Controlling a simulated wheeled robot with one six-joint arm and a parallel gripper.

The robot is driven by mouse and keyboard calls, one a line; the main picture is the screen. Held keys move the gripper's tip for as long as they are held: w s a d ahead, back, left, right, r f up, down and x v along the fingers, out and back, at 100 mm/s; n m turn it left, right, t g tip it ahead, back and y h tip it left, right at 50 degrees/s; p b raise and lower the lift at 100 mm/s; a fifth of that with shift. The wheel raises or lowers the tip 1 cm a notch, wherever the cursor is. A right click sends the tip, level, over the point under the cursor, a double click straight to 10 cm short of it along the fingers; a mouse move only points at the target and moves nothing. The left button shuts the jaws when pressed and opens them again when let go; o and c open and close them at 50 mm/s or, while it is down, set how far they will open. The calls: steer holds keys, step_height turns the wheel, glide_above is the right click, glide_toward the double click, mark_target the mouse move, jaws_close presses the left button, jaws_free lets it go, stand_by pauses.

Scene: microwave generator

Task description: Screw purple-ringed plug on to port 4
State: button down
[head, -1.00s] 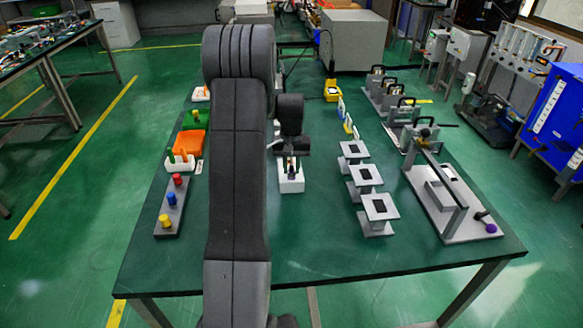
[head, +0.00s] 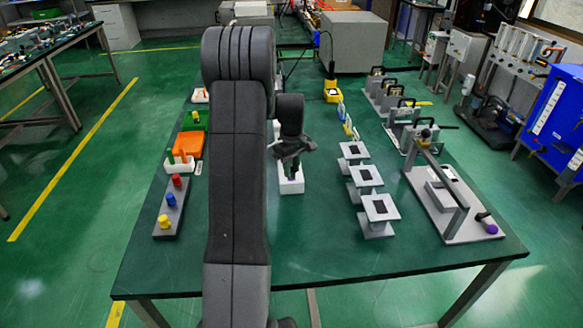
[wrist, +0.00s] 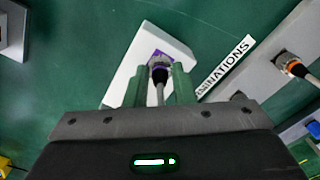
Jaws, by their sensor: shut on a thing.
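The purple-ringed plug (wrist: 160,72) is in the wrist view, with a dark body and a grey cable running back toward my gripper (wrist: 158,88). The green fingers are shut on it from both sides. The plug's purple end meets the face of a white block (wrist: 126,72); whether the threads are engaged cannot be seen. In the head view my gripper (head: 291,166) is over the same white block (head: 291,187), with a little purple under it. No port number is readable.
An orange-ringed plug (wrist: 293,66) sits in another pale block at the right of the wrist view, past a label strip (wrist: 226,66). In the head view, grey stands (head: 380,208) are to the right and a peg board (head: 170,206) is to the left.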

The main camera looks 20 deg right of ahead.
steer(key=shift+n, duration=0.3)
steer(key=c, duration=1.2)
jaws_free()
steer(key=shift+r, duration=0.15)
step_height(320, 180, up, 14)
steer(key=shift+f, duration=0.2)
steer(key=shift+f, duration=0.15)
step_height(320, 180, down, 14)
steer(key=shift+r, duration=0.2)
